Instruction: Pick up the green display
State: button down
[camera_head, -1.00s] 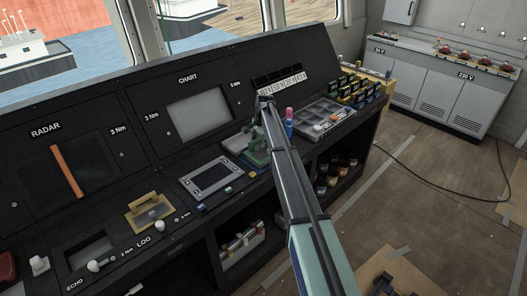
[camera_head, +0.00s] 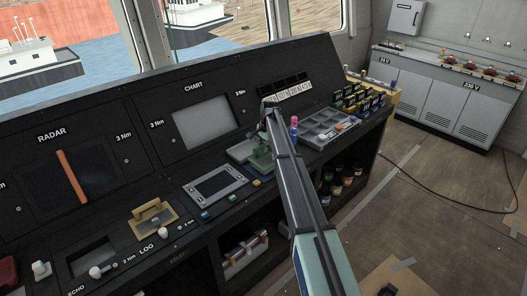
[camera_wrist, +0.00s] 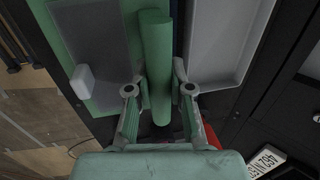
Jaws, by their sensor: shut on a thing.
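The green display (camera_wrist: 113,35) fills the upper left of the wrist view, with a grey panel in a green frame and a thick green bar (camera_wrist: 156,65) along its right side. My gripper (camera_wrist: 158,98) has one finger on each side of this bar and is shut on it. In the head view the green display (camera_head: 261,160) shows as a small green patch on the console desk, partly hidden by my arm. My gripper (camera_head: 268,137) is over it there. I cannot tell whether the display touches the desk.
A pale grey tray (camera_wrist: 225,45) lies close beside the bar. In the head view, a grey-framed screen (camera_head: 215,186) is to the left and a compartment tray (camera_head: 325,127) to the right, with a pink-topped blue object (camera_head: 294,128) near my arm. The sloped console panel (camera_head: 160,112) rises behind.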

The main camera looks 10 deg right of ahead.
notch_tip(320, 180, up, 19)
jog(key=b, duration=0.5)
jog(key=shift+f, duration=0.15)
